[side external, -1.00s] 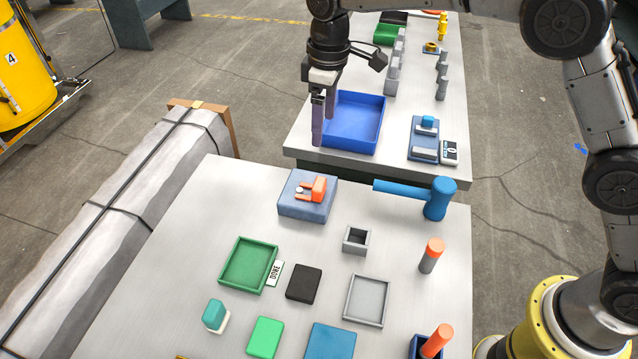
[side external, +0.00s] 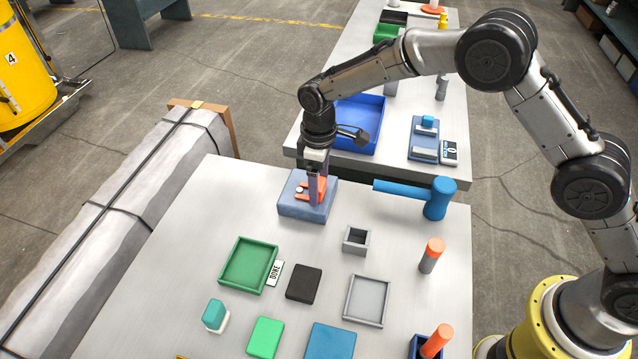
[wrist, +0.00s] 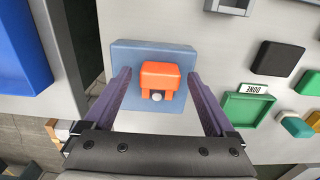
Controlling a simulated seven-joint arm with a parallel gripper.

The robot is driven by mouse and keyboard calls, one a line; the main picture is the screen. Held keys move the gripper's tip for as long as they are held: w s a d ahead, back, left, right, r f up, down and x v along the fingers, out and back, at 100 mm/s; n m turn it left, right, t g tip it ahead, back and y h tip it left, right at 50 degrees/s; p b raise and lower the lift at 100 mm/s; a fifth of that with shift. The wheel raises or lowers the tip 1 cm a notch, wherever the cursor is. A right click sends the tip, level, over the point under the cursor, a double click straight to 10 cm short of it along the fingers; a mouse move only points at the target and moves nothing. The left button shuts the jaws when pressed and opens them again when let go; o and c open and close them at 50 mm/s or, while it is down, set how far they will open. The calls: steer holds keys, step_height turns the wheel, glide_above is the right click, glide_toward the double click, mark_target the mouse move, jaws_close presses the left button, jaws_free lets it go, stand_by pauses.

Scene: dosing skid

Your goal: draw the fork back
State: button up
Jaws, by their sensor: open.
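The fork is an orange piece (side external: 304,189) with a block-like grip, lying on a blue-grey block (side external: 289,207) at the far end of the near table. In the wrist view the orange fork (wrist: 160,76) sits on the blue-grey block (wrist: 122,58), with a small pale round pin (wrist: 157,97) between its prongs. My gripper (side external: 317,196) is over the block, pointing down. In the wrist view my gripper's fingers (wrist: 163,95) are open, one on each side of the fork, with gaps between them and it. Part of the fork is hidden behind a finger in the side view.
A blue mallet (side external: 436,198) lies right of the block. A small grey square holder (side external: 345,247), a green tray (side external: 226,270) and a black block (side external: 304,284) are nearer. A blue bin (side external: 372,143) stands on the far table behind my gripper.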

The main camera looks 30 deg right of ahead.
steer(key=shift+f, duration=0.5)
jaws_close()
